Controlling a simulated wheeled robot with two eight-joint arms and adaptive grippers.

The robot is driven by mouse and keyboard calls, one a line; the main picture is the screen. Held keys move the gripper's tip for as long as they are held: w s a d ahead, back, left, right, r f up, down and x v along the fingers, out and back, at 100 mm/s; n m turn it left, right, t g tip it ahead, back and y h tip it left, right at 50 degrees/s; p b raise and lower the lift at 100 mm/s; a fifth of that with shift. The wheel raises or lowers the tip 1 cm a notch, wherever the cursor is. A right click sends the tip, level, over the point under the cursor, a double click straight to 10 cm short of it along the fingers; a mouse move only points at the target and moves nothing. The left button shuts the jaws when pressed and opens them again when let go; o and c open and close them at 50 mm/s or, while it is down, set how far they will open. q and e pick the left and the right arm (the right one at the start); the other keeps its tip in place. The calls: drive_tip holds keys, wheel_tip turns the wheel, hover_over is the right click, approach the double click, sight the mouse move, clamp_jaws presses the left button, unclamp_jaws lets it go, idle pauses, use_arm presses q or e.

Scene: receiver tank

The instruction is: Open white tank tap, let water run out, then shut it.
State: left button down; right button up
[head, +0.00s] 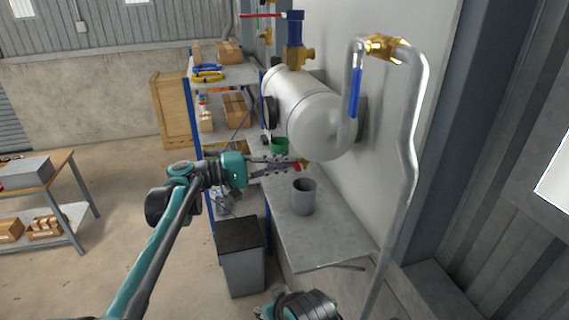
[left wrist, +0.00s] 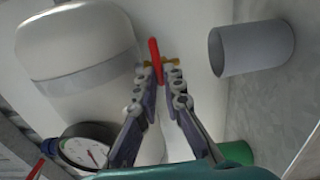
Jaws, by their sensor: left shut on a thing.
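The white tank (head: 312,110) is mounted on the wall above a grey bench; it also fills the upper left of the left wrist view (left wrist: 80,45). Its brass tap (head: 305,162) is low on the tank and has a red handle (left wrist: 156,58). My left gripper (left wrist: 160,82) is shut on the red handle, with a fingertip on either side of it. In the head view the left gripper (head: 288,166) reaches in from the left beneath the tank. A grey cup (head: 304,197) stands upright on the bench below the tap. No water stream is visible.
A green cup (head: 279,145) stands behind my left gripper. A round gauge (left wrist: 84,148) is on the tank. A pipe (head: 408,150) with a blue-handled valve (head: 356,92) runs down at the right. A dark-topped bin (head: 241,258) stands before the shelves. The bench (head: 330,240) is clear in front.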

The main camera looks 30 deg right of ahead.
use_arm(q)
drive_tip(key=c, duration=1.6)
unclamp_jaws()
drive_tip(key=shift+c, duration=0.2)
drive_tip(key=v, duration=1.2)
drive_tip(key=shift+f, duration=0.15)
drive_tip(key=s+a+f+n+t+y+b, duration=0.1)
drive_tip(key=s+a+f+t+y+b, duration=0.3)
drive_tip(key=f, duration=1.4)
drive_tip(key=s+a+f+t+y+b, duration=0.3)
drive_tip(key=s+a+f+y+b, duration=0.4)
drive_tip(key=s+a+f+b, duration=0.4)
drive_tip(key=s+a+f+n+t+y+b, duration=0.1)
drive_tip(key=s+a+f+t+y+b, duration=0.3)
drive_tip(key=a+f+b, duration=1.1)
drive_tip(key=s+a+f+y, duration=0.2)
drive_tip(key=s+a+f, duration=0.1)
drive_tip(key=a+f, duration=0.5)
wheel_tip(320, 180, down, 3)
drive_tip(key=shift+s+r+n+t+b, duration=0.15)
drive_tip(key=shift+r+n+t+b, duration=0.05)
drive_tip(key=shift+n+t+b, duration=0.1)
